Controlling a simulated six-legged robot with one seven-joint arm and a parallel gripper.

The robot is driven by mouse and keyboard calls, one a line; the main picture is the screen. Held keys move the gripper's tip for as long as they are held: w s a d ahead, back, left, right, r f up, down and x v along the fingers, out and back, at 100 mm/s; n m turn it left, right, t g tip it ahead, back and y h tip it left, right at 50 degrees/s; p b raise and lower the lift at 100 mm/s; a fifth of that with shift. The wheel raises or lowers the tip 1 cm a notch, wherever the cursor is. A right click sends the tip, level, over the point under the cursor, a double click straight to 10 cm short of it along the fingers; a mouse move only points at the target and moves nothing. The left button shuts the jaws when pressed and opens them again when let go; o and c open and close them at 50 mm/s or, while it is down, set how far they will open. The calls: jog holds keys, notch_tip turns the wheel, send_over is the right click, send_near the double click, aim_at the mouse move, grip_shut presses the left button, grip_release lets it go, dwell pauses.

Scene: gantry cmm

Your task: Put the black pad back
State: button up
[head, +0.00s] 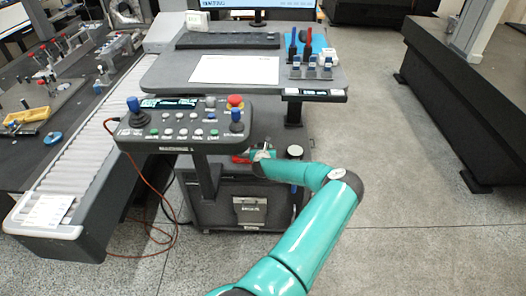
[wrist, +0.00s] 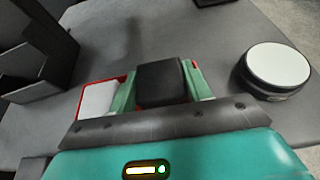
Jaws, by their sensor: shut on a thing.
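The black pad (wrist: 161,84) sits between the two green fingers of my gripper (wrist: 160,76) in the wrist view, and the fingers are shut on it. A red-rimmed tray (wrist: 77,103) with a white block (wrist: 98,98) in its left part shows just behind and beside the fingers. I cannot tell whether the pad is inside the tray or held above it. In the head view my gripper (head: 262,155) is small, beside the red edge of the tray (head: 240,158) under the desk; the pad cannot be made out there.
A round black thing with a white top (wrist: 277,66) stands to the right on the grey surface, also seen in the head view (head: 295,151). A dark open holder (wrist: 38,62) stands at left. The control panel (head: 183,125) overhangs at left of my arm. The grey surface behind the pad is clear.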

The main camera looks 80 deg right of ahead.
jog(key=shift+f, duration=0.75)
jog(key=shift+w+f, duration=0.1)
jog(key=o, duration=0.9)
jog(key=shift+a, duration=0.15)
jog(key=v, duration=1.2)
